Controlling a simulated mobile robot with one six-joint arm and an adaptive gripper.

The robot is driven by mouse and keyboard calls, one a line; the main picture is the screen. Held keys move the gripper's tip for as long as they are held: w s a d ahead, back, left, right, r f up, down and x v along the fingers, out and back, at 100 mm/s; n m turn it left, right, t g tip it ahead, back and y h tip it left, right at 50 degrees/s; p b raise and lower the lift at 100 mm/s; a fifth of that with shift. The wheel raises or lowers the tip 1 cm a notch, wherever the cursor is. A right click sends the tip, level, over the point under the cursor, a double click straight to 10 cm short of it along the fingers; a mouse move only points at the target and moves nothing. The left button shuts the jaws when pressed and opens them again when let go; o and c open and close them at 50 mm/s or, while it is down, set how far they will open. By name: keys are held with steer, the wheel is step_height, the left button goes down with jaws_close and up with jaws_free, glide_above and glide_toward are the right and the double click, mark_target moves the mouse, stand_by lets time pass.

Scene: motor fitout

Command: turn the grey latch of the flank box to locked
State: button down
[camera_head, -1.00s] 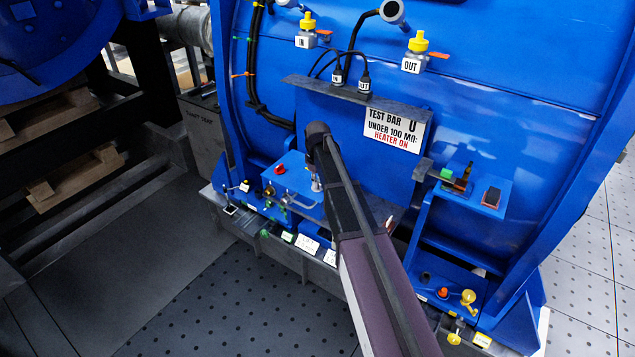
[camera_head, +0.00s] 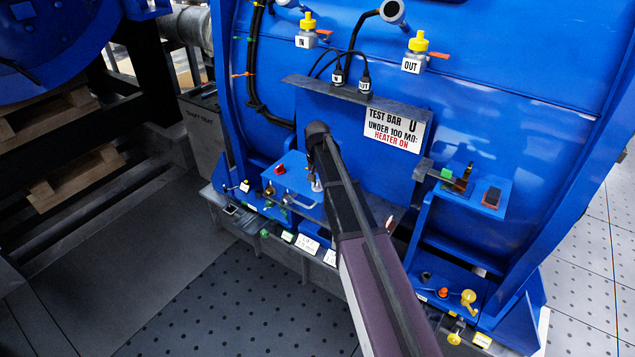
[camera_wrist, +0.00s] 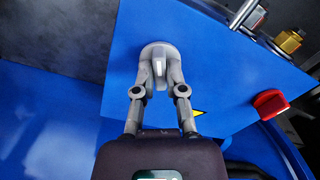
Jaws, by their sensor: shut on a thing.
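In the wrist view, the grey latch (camera_wrist: 158,66) is a round knob with a pale raised lever on a blue face of the flank box (camera_wrist: 215,70). The lever points roughly toward my gripper. My gripper (camera_wrist: 159,80) has one finger on each side of the lever and is shut on it. The fingertips cover part of the knob's edges. In the head view, the flank box (camera_head: 296,168) is low on the blue housing, left of my arm. The latch cannot be made out clearly there, and my wrist partly blocks that area.
A red knob (camera_wrist: 270,103) and a brass fitting (camera_wrist: 289,41) stand right of the latch. In the head view, a white test bar sign (camera_head: 393,130) hangs above right, and a bracket (camera_head: 480,196) with small parts juts out at right. Perforated floor (camera_head: 220,310) lies clear in front.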

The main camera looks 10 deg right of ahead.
steer(key=m, duration=0.5)
stand_by(0.4)
steer(key=c, duration=0.7)
jaws_free()
